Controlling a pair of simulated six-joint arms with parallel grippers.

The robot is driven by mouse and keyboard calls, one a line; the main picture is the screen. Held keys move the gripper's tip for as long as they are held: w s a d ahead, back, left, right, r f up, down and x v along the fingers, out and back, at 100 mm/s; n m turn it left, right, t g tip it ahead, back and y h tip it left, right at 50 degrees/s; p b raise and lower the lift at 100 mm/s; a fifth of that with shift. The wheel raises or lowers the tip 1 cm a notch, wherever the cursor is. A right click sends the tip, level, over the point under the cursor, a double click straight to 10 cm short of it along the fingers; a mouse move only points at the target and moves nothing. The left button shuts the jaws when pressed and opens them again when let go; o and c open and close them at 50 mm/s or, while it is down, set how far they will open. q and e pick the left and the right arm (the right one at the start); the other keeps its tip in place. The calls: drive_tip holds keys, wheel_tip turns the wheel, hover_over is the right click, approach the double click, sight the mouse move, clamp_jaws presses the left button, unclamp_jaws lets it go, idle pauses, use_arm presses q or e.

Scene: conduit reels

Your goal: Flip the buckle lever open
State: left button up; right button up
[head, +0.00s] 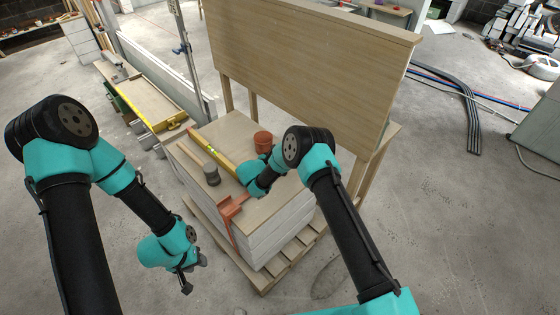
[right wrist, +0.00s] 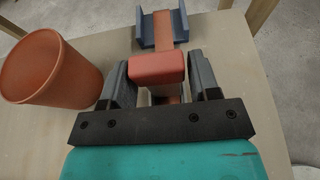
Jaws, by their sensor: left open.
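The red buckle lever (right wrist: 157,68) shows in the right wrist view, with its block end between the two fingers of my right gripper (right wrist: 158,85). The block about fills the gap, and I cannot tell whether the fingers press on it. Beyond it is the grey-blue buckle frame (right wrist: 181,30) with an orange strap (right wrist: 163,28) through it. In the head view the orange strap (head: 233,211) runs over the near edge of the board stack, and my right arm hides the right fingertips. My left gripper (head: 188,284) is open and empty, low at the left of the stack.
The stack of pale boards (head: 268,238) stands on a wooden pallet (head: 284,272). On its top are an orange cup (head: 263,138), also close on the left in the right wrist view (right wrist: 48,68), a yellow level (head: 205,146) and a mallet (head: 211,174). An upright wooden panel (head: 310,60) rises behind.

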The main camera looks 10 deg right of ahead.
drive_tip(key=shift+o, duration=1.3)
drive_tip(key=v, duration=1.7)
drive_tip(key=shift+a+r, duration=0.15)
drive_tip(key=s+d+f+m+g+y, duration=0.1)
drive_tip(key=d+f+g, duration=0.1)
drive_tip(key=d, duration=0.1)
drive_tip(key=s+d+f+m+g+y, duration=0.1)
drive_tip(key=s+d+f+m+g, duration=0.1)
drive_tip(key=d, duration=0.2)
drive_tip(key=s+d+f+m+g, duration=0.1)
drive_tip(key=d+f+m+g, duration=0.1)
drive_tip(key=d, duration=0.2)
drive_tip(key=shift+s+f+y, duration=0.1)
drive_tip(key=shift+s+y, duration=0.15)
drive_tip(key=shift+y, duration=0.15)
drive_tip(key=s+d+m+g+y, duration=0.1)
drive_tip(key=s+d+m+y, duration=0.5)
drive_tip(key=s+m, duration=0.5)
drive_tip(key=s+d+m+y, duration=0.6)
drive_tip(key=s+m, duration=0.5)
drive_tip(key=s, duration=0.4)
drive_tip(key=shift+s+d+g, duration=0.35)
drive_tip(key=shift+d+g, duration=0.05)
drive_tip(key=shift+d, duration=0.75)
